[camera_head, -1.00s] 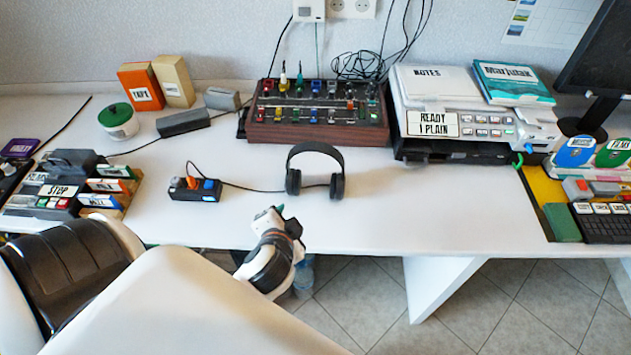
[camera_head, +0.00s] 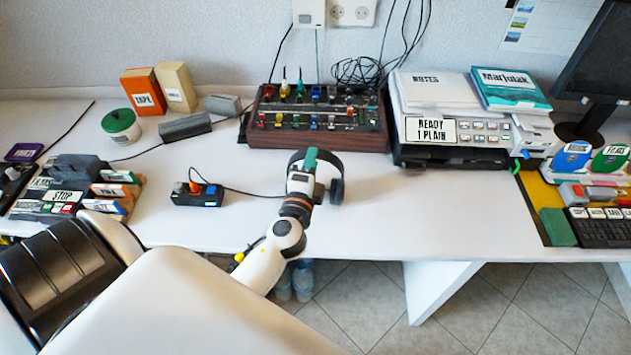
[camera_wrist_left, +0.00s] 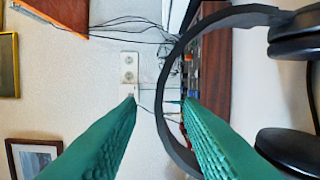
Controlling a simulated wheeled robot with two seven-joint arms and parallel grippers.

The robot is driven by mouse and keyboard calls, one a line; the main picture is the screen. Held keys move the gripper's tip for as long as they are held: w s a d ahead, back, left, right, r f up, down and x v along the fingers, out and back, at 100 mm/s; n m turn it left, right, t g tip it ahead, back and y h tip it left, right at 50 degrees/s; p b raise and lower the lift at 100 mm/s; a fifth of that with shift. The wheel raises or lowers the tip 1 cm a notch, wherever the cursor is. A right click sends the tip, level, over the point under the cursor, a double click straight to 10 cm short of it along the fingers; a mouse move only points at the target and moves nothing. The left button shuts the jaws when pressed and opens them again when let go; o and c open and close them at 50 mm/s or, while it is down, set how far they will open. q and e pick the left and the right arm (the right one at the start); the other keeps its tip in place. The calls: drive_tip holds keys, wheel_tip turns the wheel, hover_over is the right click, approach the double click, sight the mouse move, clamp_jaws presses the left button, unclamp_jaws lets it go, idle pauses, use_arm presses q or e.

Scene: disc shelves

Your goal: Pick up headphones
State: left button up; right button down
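The black headphones (camera_head: 337,182) stand on the white desk, band up, with the left side hidden behind my left gripper in the head view. In the left wrist view the headband (camera_wrist_left: 168,100) curves through the space between the fingers, nearer the right finger, and the dark ear cups are at the right edge. My left gripper (camera_wrist_left: 160,102) has green ribbed fingers spread well apart; whether one touches the band is unclear. It also shows at the headphones in the head view (camera_head: 311,157). My right gripper is not in view.
A mixer box with knobs (camera_head: 316,141) stands behind the headphones. A printer (camera_head: 457,152) stands to the right. The desk right of the headphones is clear.

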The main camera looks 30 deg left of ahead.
use_arm(q)
drive_tip(key=p+x, duration=0.1)
drive_tip(key=x, duration=0.4)
drive_tip(key=shift+w+d, duration=0.15)
drive_tip(key=shift+c, duration=0.2)
clamp_jaws()
drive_tip(key=shift+r, duration=0.1)
